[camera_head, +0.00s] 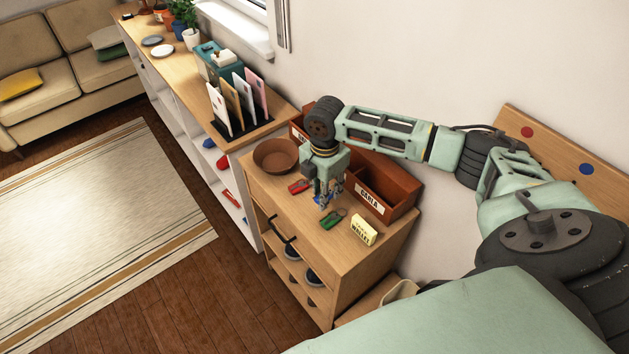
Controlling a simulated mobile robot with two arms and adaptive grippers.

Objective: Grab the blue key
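My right gripper (328,197) comes in from the right and points down at the top of the small wooden cabinet (351,262). A small patch of blue, which looks like the blue key (318,200), shows at its fingertips. The fingers hide most of it, and I cannot tell whether they are closed on it. A red key (299,186) lies to the left of the gripper and a green key (333,219) lies just in front of it. My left gripper is not in view.
A brown bowl (276,156) stands at the cabinet's left back. A labelled brown box (386,190) stands behind the gripper, against the wall. A yellow block (363,230) sits near the right edge. A letter rack (228,131) stands on the adjoining shelf.

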